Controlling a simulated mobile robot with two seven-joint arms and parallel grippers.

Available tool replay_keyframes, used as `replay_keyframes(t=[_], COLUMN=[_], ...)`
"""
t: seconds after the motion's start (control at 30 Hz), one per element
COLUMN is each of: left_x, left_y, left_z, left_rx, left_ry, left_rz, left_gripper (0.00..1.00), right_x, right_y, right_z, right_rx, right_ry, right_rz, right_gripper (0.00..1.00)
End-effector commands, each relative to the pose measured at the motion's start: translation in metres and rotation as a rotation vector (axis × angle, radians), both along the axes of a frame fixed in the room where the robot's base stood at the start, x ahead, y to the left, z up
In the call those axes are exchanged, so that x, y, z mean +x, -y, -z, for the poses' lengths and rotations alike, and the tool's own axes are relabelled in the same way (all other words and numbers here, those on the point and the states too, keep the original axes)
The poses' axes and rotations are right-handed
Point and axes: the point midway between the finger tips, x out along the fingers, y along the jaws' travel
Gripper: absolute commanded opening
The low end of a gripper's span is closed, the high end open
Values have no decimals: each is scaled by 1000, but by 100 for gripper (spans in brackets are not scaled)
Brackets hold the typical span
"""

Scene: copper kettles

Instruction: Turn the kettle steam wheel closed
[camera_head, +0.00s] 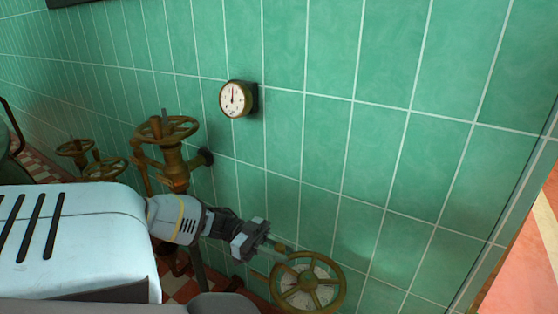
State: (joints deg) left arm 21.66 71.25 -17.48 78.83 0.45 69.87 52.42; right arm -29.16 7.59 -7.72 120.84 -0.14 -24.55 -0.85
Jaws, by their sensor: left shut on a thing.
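A brass spoked wheel (341,291) is at the bottom centre right of the head view, in front of the green tiled wall. My left gripper (274,246) reaches in from the left along my white arm. Its fingers are at the upper left rim of this wheel and are shut on a small brass-coloured part there, seemingly the wheel's rim or handle. The exact contact is partly hidden by the fingers. My right gripper is not in view.
A round gauge (233,99) is on the green tiled wall (330,120). A brass valve with a handwheel (169,129) stands left of centre, with smaller handwheels (75,148) farther left. The wall ends at the right, beside an orange-red area (535,235).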

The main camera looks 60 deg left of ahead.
Motion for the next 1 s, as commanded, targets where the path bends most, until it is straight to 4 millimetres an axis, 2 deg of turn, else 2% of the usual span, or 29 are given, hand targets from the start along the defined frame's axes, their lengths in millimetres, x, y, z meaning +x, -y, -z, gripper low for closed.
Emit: replay_keyframes(t=[0.03, 0.17, 0.53, 1.0], left_x=[2, 2, -2, -35], left_y=[-1, -1, -5, -61], left_z=[-2, -1, 0, 0], left_rx=[0, 0, 1, 1], left_ry=[4, 4, 0, 1], left_rz=[-7, -5, -3, -5], left_gripper=[27, 44, 44, 44], right_x=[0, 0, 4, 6], right_y=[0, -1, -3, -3], right_z=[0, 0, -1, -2], right_rx=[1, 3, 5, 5], right_ry=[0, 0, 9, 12], right_rz=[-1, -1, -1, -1], right_gripper=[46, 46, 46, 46])
